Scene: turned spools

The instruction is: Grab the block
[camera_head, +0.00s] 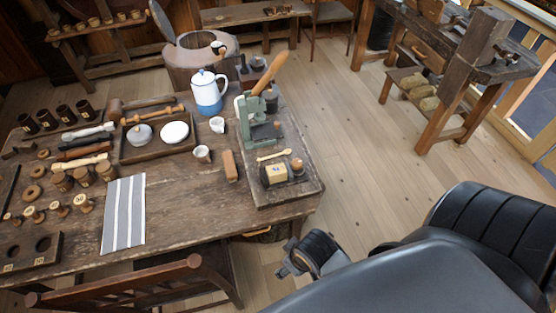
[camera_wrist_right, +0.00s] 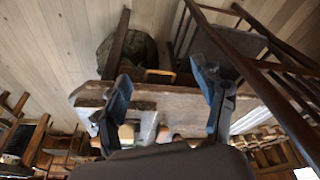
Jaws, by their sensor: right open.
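A small brown wooden block (camera_head: 230,165) lies on the worn wooden table (camera_head: 180,230), between a small cup and the board that carries the green press. My right gripper (camera_head: 287,268) is beyond the table's front right corner, apart from the block. In the right wrist view my right gripper (camera_wrist_right: 160,78) has its two fingers spread wide with nothing held between them. The table edge (camera_wrist_right: 155,95) shows beyond the fingers there; I cannot make out the block for certain in that view. My left gripper is not in view.
Left are a cup (camera_head: 202,154), a striped cloth (camera_head: 124,215), a tray (camera_head: 135,153) and spools. A chair (camera_head: 130,278) stands at the front.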

